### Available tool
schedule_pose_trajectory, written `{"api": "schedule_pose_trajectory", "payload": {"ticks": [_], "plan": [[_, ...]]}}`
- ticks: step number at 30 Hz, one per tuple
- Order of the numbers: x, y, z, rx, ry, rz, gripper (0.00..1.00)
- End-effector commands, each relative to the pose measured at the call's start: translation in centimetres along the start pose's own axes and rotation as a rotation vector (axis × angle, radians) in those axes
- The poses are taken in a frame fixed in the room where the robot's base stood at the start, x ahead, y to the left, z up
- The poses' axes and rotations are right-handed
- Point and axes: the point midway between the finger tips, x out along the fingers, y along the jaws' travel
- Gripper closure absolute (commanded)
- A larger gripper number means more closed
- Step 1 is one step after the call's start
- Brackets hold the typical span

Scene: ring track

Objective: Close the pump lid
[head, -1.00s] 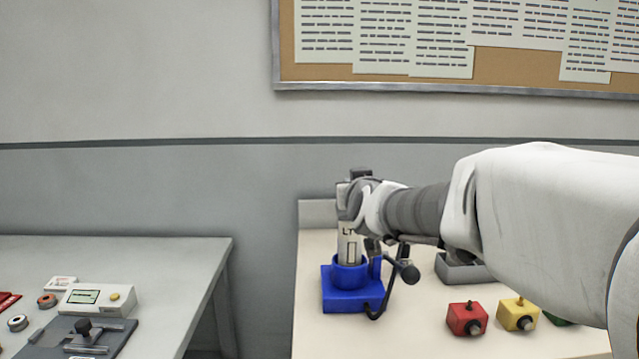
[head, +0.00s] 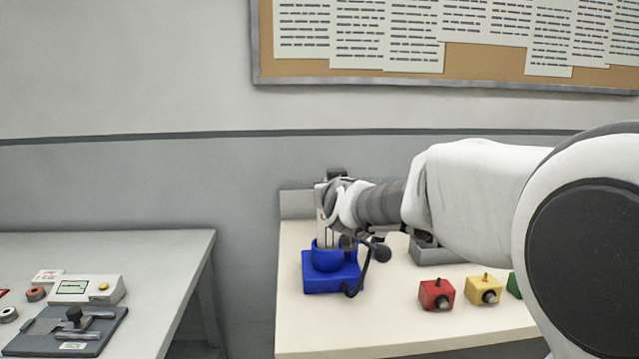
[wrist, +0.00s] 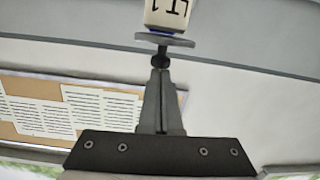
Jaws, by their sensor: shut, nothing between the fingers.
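The pump stands on the cream table at right in the head view. It has a blue base (head: 333,283), a blue cup (head: 327,257) and a black bent handle with a ball end (head: 381,254). A pale upright part in the cup is mostly hidden behind my arm. In the wrist view, a pale block labelled LT1 (wrist: 168,14) shows at the top edge, with a grey disc (wrist: 178,41) and a dark knob (wrist: 161,61) below it. My gripper (wrist: 160,75) is shut and empty, its fingertips at the knob; whether they touch is unclear. I cannot make out the lid.
A red block (head: 436,294), a yellow block (head: 482,290) and a partly hidden green block (head: 514,285) stand right of the pump. A grey tray (head: 432,251) lies behind them. A second table (head: 150,245) at left holds devices, with a gap between the tables.

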Motion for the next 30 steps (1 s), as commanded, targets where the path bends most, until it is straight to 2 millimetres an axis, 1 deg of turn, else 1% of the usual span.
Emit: {"api": "schedule_pose_trajectory", "payload": {"ticks": [6, 18, 30], "plan": [[-0.2, -0.1, 0.8, -0.001, 0.000, -0.001, 1.00], [-0.4, -0.1, 1.8, 0.001, -0.014, -0.002, 1.00], [-0.3, -0.1, 1.8, 0.002, -0.016, -0.002, 1.00]]}}
